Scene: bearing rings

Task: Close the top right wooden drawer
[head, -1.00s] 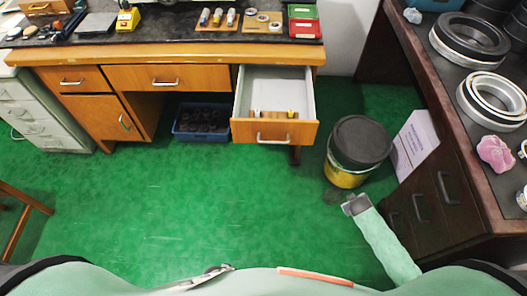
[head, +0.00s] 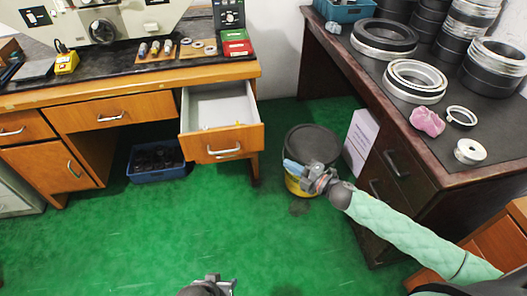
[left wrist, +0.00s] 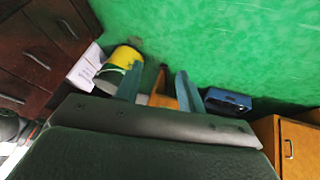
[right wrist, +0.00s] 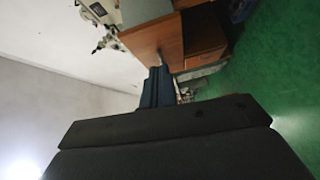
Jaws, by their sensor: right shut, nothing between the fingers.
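The top right wooden drawer (head: 222,143) is pulled out of the wooden desk, its pale inside showing and a metal handle (head: 225,152) on its front. A few small items lie inside. My right gripper (head: 293,168) is shut and empty, in front of the black-lidded bucket in the picture, to the right of the drawer and apart from it. Its closed fingers (right wrist: 156,87) also show in the right wrist view, beside a wooden panel. My left gripper (head: 218,283) is at the bottom edge of the head view; in the left wrist view its fingers (left wrist: 157,88) are apart, with nothing seen held.
The bucket (head: 311,143) stands on the green floor right of the drawer, near a white box (head: 361,140). A dark desk (head: 466,164) with bearing rings is at the right. A blue crate (head: 157,174) sits under the wooden desk. The floor before the drawer is clear.

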